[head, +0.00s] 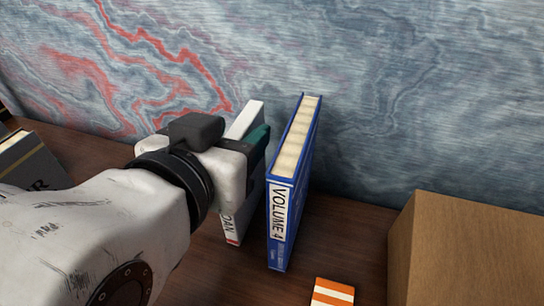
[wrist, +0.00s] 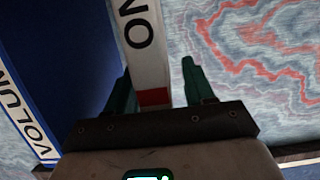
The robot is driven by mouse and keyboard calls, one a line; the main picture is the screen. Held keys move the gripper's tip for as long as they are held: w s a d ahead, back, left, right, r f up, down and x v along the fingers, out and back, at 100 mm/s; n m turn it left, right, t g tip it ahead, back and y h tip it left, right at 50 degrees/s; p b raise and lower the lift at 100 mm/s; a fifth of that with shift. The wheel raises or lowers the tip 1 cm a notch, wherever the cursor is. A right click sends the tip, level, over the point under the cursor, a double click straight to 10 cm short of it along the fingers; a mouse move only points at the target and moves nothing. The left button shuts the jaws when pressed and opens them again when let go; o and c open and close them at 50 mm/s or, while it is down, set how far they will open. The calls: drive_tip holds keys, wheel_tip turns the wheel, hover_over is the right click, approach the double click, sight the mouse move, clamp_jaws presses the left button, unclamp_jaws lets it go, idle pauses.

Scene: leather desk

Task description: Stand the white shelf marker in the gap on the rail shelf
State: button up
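The white shelf marker (head: 229,222) has dark lettering and a red band. In the head view it stands nearly upright, just left of the blue "VOLUME 4" book (head: 279,212). My gripper (head: 255,143) is at its upper part and hides its middle. In the wrist view the marker (wrist: 140,45) lies between the two teal fingers of my gripper (wrist: 158,82). The left finger overlaps its edge, and a narrow gap shows beside the right finger, so the fingers look open around it.
A brown box (head: 470,250) stands at the right. An orange and white striped item (head: 332,292) lies near the front. A dark book (head: 30,160) is at the far left, partly behind my arm. A marbled wall (head: 400,80) closes off the back.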

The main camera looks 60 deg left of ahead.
clamp_jaws()
drive_tip(key=shift+r, duration=0.15)
idle(0.6)
